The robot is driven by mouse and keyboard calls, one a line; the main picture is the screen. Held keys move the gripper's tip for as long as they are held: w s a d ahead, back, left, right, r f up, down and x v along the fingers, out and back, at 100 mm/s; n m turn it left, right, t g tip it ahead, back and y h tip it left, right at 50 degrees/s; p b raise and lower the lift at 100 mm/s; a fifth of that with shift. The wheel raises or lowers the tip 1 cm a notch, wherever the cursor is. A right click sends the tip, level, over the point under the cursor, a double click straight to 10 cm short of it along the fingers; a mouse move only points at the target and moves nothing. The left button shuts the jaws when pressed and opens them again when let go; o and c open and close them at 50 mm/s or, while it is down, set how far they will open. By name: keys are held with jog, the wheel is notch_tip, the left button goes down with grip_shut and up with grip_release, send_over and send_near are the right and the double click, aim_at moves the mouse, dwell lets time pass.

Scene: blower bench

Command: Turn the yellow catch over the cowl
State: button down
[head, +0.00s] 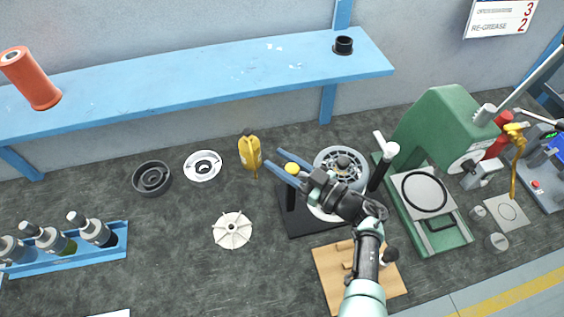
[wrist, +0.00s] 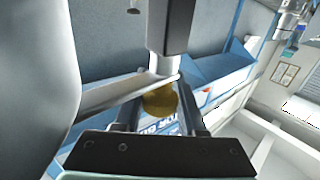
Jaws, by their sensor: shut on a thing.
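The yellow catch (head: 291,168) shows as a small yellow knob at the top of a dark post (head: 291,195), left of the round grey finned cowl (head: 328,157). My gripper (head: 274,158) reaches in from the lower right, its two fingers on either side of the catch. In the wrist view the yellow catch (wrist: 160,101) sits between the fingers, and my gripper is shut on it. My wrist and forearm hide the lower right of the cowl. Whether the catch lies over the cowl's rim cannot be told.
A yellow bottle (head: 249,153) stands just left of the fingertips. A white impeller (head: 232,230) lies to the lower left. A white-topped post (head: 380,168) and a green press (head: 436,125) stand at right. A wooden board (head: 328,268) lies below. A blue shelf (head: 200,90) runs behind.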

jog(key=shift+r, duration=0.1)
jog(key=shift+c, duration=2.4)
grip_release()
jog(key=v, duration=1.3)
jog(key=shift+c, duration=0.3)
